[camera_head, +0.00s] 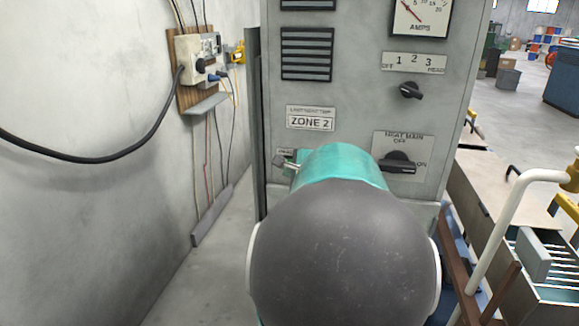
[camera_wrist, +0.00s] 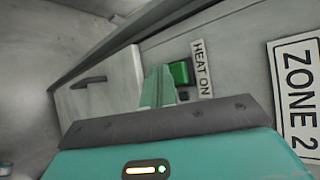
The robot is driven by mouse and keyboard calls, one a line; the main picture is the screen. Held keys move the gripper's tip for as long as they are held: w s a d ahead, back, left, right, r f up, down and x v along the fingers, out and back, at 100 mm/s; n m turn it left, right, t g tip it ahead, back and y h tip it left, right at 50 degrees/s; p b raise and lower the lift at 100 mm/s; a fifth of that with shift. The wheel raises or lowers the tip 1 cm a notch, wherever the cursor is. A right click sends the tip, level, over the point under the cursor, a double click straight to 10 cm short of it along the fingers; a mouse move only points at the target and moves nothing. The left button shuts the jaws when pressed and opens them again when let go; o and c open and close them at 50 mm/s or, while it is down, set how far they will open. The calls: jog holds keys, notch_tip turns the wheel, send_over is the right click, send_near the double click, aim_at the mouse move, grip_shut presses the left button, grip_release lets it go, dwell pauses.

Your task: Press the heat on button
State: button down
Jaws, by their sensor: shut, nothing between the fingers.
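The green heat on button (camera_wrist: 180,73) shows in the wrist view, beside a white "HEAT ON" label (camera_wrist: 201,69) on the grey cabinet face. My gripper (camera_wrist: 158,72) is shut and empty. Its teal fingers point at the panel and appear just left of the button, partly overlapping its edge. I cannot tell whether they touch it. In the head view my arm stands in front of the grey cabinet (camera_head: 350,100) and hides the button.
The cabinet bears a "ZONE 2" plate (camera_head: 310,122), a heat main switch (camera_head: 398,162), a smaller selector knob (camera_head: 411,90) and a gauge (camera_head: 422,15). A cable (camera_head: 130,155) hangs along the left wall. A white rail (camera_head: 500,235) stands at the right.

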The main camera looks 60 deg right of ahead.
jog(key=shift+w+d, duration=0.15)
jog(key=shift+d, duration=0.2)
jog(key=shift+w+d, duration=0.2)
jog(key=shift+d, duration=0.25)
dwell(0.7)
dwell(0.3)
jog(key=shift+s+a, duration=0.4)
jog(key=shift+a, duration=0.4)
jog(key=a, duration=0.1)
jog(key=s+a, duration=0.1)
jog(key=a, duration=0.1)
jog(key=s+a, duration=0.1)
jog(key=shift+a, duration=0.3)
dwell(0.7)
